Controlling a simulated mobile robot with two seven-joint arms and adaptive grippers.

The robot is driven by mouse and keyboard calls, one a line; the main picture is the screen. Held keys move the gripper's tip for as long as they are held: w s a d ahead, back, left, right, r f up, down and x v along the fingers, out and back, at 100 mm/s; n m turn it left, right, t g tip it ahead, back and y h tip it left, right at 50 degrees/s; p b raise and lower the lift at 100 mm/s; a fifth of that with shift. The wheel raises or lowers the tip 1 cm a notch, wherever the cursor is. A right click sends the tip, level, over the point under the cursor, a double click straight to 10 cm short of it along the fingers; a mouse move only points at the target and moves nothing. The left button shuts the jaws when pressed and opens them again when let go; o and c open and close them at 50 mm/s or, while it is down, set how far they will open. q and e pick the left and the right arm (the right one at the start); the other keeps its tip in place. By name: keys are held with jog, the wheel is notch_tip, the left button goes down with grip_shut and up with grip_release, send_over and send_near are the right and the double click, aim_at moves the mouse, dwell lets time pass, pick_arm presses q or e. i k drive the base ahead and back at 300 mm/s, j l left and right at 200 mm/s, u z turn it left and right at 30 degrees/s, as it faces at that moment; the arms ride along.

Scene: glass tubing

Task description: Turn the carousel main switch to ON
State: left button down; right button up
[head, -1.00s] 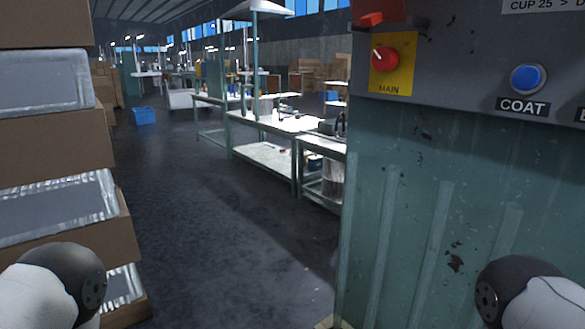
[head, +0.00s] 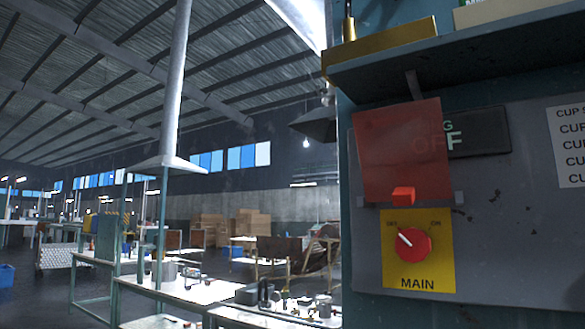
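The main switch (head: 413,245) is a round red knob with a white pointer line, on a yellow plate (head: 418,283) marked MAIN, OFF and ON. The pointer slants to the upper left, towards OFF. A translucent red cover flap (head: 402,150) with a small red tab (head: 403,196) hangs just above the knob. It partly covers a dark sign behind it, on which "FF" can be read. The knob itself is uncovered. Neither of my grippers is in view.
The grey control panel (head: 500,262) fills the right side, under a teal shelf (head: 460,66). A white card (head: 571,145) with cup lines is at the right edge. Workbenches (head: 190,290) with small items stand to the left, beyond the panel.

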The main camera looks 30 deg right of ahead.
aim_at(412, 245)
jog(key=i+j+z, duration=0.2)
jog(key=i, duration=0.25)
jog(key=i+z, duration=0.2)
jog(key=i, duration=0.25)
jog(key=i+j+z, duration=0.25)
jog(key=i, duration=0.15)
jog(key=i+j+z, duration=0.45)
jog(key=i+z, duration=0.2)
jog(key=i+j+z, duration=0.75)
jog(key=j+z, duration=0.15)
jog(key=z, duration=0.45)
jog(key=i+z, duration=0.1)
jog(key=z, duration=0.85)
jog(key=i+j+z, duration=0.1)
jog(key=z, duration=0.4)
jog(key=j+z, duration=0.1)
jog(key=z, duration=0.35)
jog(key=j+z, duration=0.1)
jog(key=z, duration=0.85)
jog(key=i+l+u, duration=0.1)
jog(key=l+u, duration=0.4)
jog(key=l, duration=0.15)
jog(key=l+u, duration=0.5)
jog(key=l, duration=0.15)
